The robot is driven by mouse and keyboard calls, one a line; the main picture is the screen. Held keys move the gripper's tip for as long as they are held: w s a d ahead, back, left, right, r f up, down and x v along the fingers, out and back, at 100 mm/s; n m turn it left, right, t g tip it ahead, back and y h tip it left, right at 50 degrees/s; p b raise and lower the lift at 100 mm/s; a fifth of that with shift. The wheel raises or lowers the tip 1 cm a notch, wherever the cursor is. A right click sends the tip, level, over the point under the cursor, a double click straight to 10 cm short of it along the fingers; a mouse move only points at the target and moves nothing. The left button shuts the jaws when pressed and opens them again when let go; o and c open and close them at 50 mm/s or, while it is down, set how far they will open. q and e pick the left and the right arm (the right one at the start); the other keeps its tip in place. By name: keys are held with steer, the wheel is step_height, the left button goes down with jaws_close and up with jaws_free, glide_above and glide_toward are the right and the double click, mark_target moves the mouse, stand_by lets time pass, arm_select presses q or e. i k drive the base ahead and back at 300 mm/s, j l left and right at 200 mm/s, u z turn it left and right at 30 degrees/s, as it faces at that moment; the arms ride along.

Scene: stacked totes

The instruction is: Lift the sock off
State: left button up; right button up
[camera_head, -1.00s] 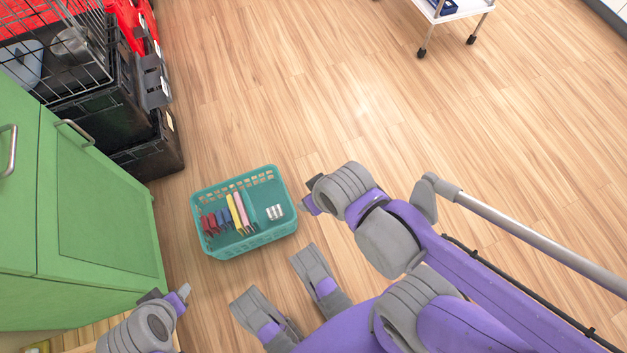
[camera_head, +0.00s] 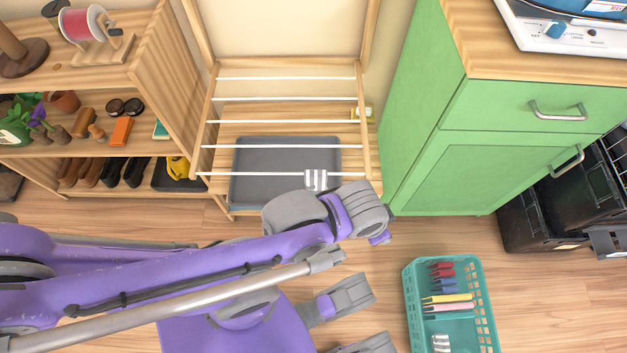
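A small white-and-grey striped piece (camera_head: 316,179), which looks like the sock, hangs over the front rod of a wooden drying rack (camera_head: 208,130). My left arm comes in from the left, and its wrist passes just in front of and below this piece, hiding part of the rack's front. My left gripper (camera_head: 381,239) lies to the right of and below the piece, apart from it, near the cabinet's lower corner. Its fingers are too small and turned away to tell open from shut.
A teal basket (camera_head: 411,308) with coloured pegs and a similar striped piece (camera_head: 441,343) stands on the floor. A green cabinet (camera_head: 480,175) borders the rack on the right, wooden shelves (camera_head: 160,75) on the left. A grey tray (camera_head: 285,165) lies beneath the rods. Black crates (camera_head: 530,222) stand at right.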

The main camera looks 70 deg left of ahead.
mark_target(315, 180)
steer(key=u, duration=2.2)
steer(key=i+j, duration=0.1)
steer(key=j, duration=0.2)
steer(key=i+j, duration=0.1)
steer(key=j, duration=0.2)
